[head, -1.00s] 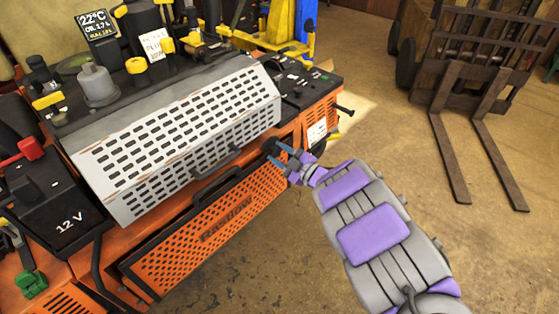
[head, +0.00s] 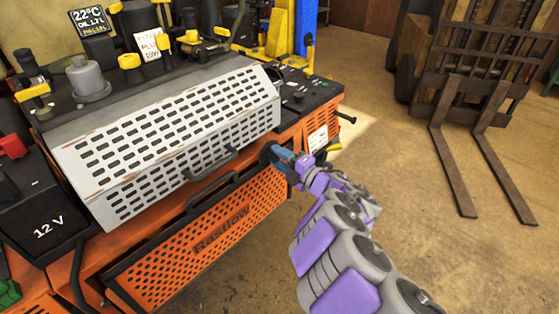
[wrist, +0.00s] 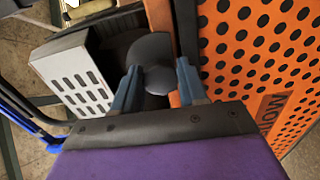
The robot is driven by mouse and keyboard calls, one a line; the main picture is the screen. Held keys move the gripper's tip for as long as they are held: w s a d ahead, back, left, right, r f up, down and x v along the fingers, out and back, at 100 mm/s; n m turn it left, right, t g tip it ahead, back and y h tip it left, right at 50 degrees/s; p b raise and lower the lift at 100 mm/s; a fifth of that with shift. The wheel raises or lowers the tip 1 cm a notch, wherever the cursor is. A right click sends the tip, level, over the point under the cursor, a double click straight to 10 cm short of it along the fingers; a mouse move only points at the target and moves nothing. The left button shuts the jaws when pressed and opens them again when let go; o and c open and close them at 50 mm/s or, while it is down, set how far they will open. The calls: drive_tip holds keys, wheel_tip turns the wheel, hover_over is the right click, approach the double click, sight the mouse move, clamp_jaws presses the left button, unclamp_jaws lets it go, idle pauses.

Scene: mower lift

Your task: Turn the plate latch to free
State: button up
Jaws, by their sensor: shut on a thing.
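The plate latch shows in the wrist view as a dark grey rounded knob (wrist: 157,66) beside the orange perforated panel. My gripper (wrist: 158,85) has its two blue fingers on either side of the knob and is shut on it. In the head view my gripper (head: 280,157) is at the right end of the orange front, just below the grey perforated cover (head: 170,140). There the fingers and wrist hide most of the latch. I cannot tell the latch's turn angle.
The orange perforated front panel (head: 215,235) with a black handle (head: 212,192) is left of my gripper. A 12 V battery (head: 45,215) stands at the far left. Forklift forks (head: 455,170) are at the right. The floor between is clear.

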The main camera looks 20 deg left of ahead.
drive_tip(key=shift+s+f+n, duration=0.15)
drive_tip(key=shift+f+n, duration=0.15)
idle(0.4)
drive_tip(key=o, duration=1)
drive_tip(key=shift+r, duration=0.15)
drive_tip(key=shift+o, duration=0.2)
drive_tip(key=v, duration=1.7)
drive_tip(key=shift+d, duration=0.1)
